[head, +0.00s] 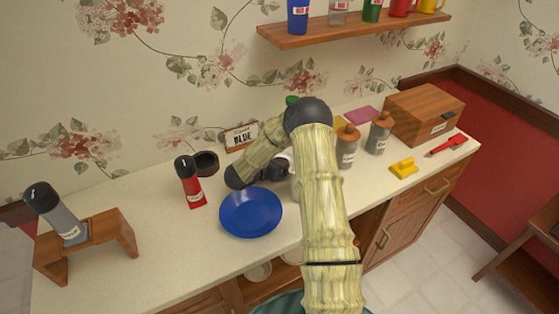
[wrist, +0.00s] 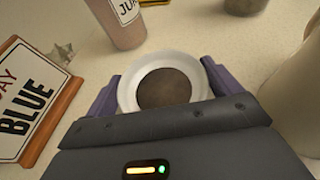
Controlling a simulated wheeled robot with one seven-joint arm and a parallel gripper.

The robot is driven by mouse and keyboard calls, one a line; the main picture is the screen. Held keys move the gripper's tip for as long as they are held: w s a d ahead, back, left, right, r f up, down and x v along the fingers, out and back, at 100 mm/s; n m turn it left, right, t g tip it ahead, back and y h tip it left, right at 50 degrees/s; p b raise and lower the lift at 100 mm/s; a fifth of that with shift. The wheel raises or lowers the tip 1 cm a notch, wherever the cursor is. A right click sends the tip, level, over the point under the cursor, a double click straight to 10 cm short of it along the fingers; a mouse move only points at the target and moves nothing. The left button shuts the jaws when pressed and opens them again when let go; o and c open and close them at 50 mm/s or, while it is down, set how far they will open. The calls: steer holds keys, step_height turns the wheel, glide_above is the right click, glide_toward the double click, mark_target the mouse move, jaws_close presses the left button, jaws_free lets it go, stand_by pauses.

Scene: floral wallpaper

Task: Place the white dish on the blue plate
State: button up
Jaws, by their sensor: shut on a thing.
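The white dish (wrist: 129,92) sits between the two purple fingers of my gripper (wrist: 162,72) in the wrist view. It is round, with a dark brown centre. My gripper is shut on it; I cannot tell if it is lifted off the counter. In the head view my gripper (head: 278,171) is at the back of the counter, behind and right of the blue plate, and my arm hides most of the dish. The blue plate (head: 250,212) lies empty on the counter in front.
A sign reading BLUE (head: 241,137) stands at the wall; it also shows in the wrist view (wrist: 30,100). A red bottle (head: 190,182) and dark bowl (head: 206,163) are left of the plate. Grey jars (head: 347,150) stand right of my arm.

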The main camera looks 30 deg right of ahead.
steer(key=shift+f, duration=0.15)
steer(key=o, duration=0.7)
steer(key=shift+a, duration=0.1)
steer(key=shift+r, duration=0.2)
steer(key=shift+s+a, duration=0.15)
steer(key=shift+a, duration=0.05)
steer(key=b+v, duration=0.2)
steer(key=v, duration=0.9)
steer(key=shift+a+r, duration=0.15)
steer(key=shift+r, duration=0.1)
